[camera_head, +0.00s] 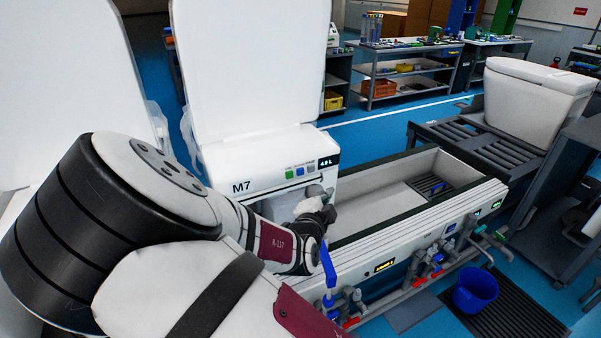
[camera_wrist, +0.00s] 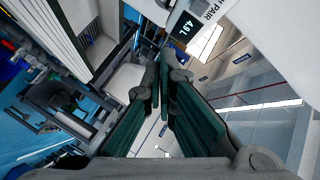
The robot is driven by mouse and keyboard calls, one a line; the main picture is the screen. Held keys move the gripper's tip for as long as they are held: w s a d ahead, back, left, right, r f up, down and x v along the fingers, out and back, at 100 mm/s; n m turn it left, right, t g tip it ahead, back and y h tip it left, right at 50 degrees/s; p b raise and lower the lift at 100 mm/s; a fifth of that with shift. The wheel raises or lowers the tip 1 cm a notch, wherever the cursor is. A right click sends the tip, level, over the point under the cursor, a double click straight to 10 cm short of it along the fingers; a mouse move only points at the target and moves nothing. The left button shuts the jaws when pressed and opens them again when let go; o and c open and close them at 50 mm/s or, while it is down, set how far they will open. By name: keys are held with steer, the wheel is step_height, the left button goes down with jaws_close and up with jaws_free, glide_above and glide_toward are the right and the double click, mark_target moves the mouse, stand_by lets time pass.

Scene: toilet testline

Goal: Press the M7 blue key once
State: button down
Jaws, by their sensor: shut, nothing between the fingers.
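The M7 unit (camera_head: 241,187) is a white box with a sloped panel at the middle of the head view. Its blue key (camera_head: 300,171) sits between a green key (camera_head: 289,174) and a grey key (camera_head: 311,168), left of a dark display (camera_head: 325,163). My gripper (camera_head: 328,213) is in front of the unit, below and right of the keys and apart from them. In the wrist view my gripper's fingers (camera_wrist: 162,68) are shut and empty. A lit display (camera_wrist: 185,27) shows beyond them; no blue key can be made out there.
A long white trough (camera_head: 380,195) extends right of the unit, with pipes and valves along its front. A blue bucket (camera_head: 475,291) stands on the floor grating. A white toilet tank (camera_head: 530,100) rests on a roller stand at the right. Tall white panels rise behind the unit.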

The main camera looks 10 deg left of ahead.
mark_target(300, 172)
steer(key=w+a+b, duration=0.3)
steer(key=w+a, duration=0.2)
steer(key=w, duration=0.2)
steer(key=shift+w, duration=0.15)
stand_by(0.3)
steer(key=shift+w, duration=0.1)
stand_by(1.3)
steer(key=shift+w+a, duration=0.15)
steer(key=shift+w, duration=0.1)
steer(key=shift+w+a, duration=0.25)
steer(key=shift+w, duration=0.1)
stand_by(0.9)
stand_by(0.4)
steer(key=shift+s+d, duration=0.45)
steer(key=shift+s, duration=0.25)
steer(key=shift+p, duration=0.3)
